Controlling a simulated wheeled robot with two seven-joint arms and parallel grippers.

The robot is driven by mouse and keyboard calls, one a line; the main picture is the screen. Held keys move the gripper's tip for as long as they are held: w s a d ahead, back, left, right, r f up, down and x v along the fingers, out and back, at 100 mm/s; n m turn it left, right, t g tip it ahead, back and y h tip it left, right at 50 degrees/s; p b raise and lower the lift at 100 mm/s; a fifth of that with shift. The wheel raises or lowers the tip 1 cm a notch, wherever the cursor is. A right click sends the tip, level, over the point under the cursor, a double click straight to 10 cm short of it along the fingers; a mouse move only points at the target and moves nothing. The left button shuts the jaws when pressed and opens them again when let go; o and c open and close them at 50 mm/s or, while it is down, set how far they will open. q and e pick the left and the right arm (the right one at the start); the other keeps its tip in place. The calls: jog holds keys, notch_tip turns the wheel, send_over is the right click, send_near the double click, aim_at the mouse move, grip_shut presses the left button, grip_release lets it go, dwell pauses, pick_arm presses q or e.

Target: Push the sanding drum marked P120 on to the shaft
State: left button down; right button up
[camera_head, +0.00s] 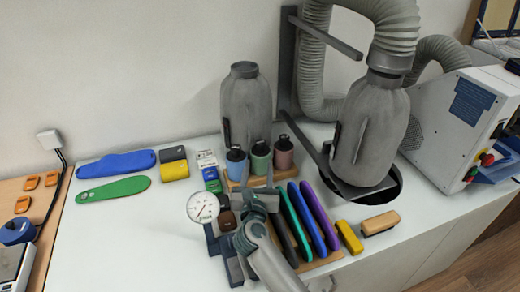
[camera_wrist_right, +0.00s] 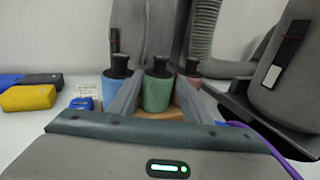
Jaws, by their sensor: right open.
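Three sanding drums with black tops stand upright in a row on a wooden stand (camera_head: 232,186): a blue drum (camera_head: 236,167), a green drum (camera_head: 260,162) and a dull red drum (camera_head: 284,158). I cannot read a P120 mark on any of them. My right gripper (camera_head: 259,196) is open in front of the green drum. In the right wrist view, the green drum (camera_wrist_right: 157,92) shows between the spread fingers, with the blue drum (camera_wrist_right: 116,83) to the left and the red one partly hidden behind the right finger. I cannot make out the shaft. My left gripper is not in view.
Upright coloured pads (camera_head: 318,214) stand in a rack right of my right arm. A dial gauge (camera_head: 203,207) is left of it. Grey bottle-shaped vessels (camera_head: 247,105) stand behind. A machine with buttons (camera_head: 455,120) is at right. Blue and green insoles (camera_head: 113,188) lie at left.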

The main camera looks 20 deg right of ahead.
aim_at(260, 149)
jog(key=p+x, duration=0.1)
jog(key=x, duration=0.7)
jog(key=shift+w+p, duration=0.1)
jog(key=shift+p, duration=0.2)
grip_shut()
jog(key=shift+r, duration=0.15)
jog(key=shift+r+p, duration=2)
jog(key=shift+r, duration=0.2)
